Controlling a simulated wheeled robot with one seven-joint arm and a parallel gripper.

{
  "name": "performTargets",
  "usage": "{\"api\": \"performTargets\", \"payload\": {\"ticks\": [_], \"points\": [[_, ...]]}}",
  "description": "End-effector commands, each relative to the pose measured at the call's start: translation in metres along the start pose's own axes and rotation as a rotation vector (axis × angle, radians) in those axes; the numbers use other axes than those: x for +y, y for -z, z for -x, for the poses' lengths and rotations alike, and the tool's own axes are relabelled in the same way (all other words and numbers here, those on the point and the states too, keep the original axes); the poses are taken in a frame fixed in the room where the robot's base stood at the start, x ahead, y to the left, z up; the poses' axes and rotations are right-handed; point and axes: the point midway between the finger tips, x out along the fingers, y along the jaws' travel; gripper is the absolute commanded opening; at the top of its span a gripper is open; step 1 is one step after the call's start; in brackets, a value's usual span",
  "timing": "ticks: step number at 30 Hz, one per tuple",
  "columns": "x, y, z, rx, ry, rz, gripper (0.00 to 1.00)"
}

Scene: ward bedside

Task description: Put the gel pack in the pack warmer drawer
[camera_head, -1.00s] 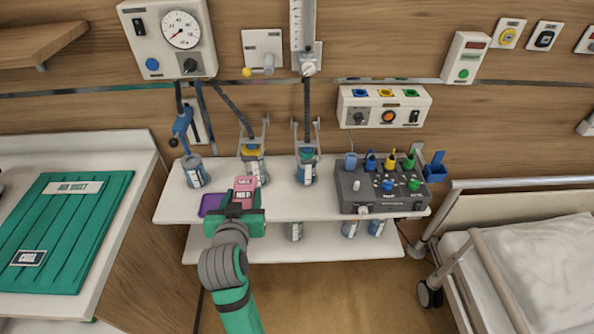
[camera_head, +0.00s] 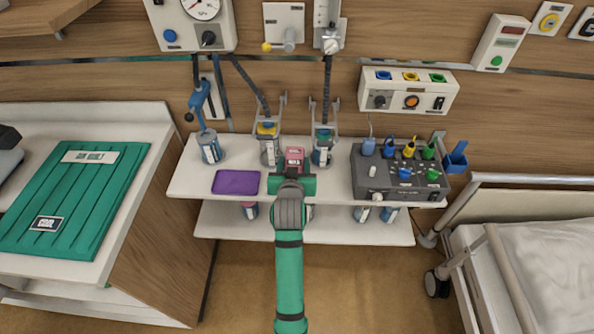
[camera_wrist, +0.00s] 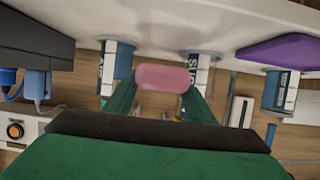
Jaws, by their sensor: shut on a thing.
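In the wrist view the pink pack (camera_wrist: 162,78) sits between the two green fingers of my gripper (camera_wrist: 159,98). My gripper is shut on it. The arm hides part of the shelf front below. A flat purple pad (camera_head: 236,182) lies on the shelf to the left of my gripper, apart from it. I cannot make out a pack warmer drawer in either view.
The white upper shelf (camera_head: 330,190) holds several blue-labelled canisters behind my gripper and a dark grey console (camera_head: 399,182) with coloured plugs to the right. A lower shelf (camera_head: 343,232) sits below. A green ribbed pad (camera_head: 70,206) lies on the left cabinet; a bed (camera_head: 540,258) stands right.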

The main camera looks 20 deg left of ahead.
Motion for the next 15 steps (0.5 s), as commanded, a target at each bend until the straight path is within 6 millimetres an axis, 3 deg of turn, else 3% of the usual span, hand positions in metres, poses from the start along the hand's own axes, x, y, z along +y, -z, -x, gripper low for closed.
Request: {"api": "performTargets", "payload": {"ticks": [15], "points": [[0.008, -0.037, -0.025, 0.001, 0.000, 0.000, 0.22]]}}
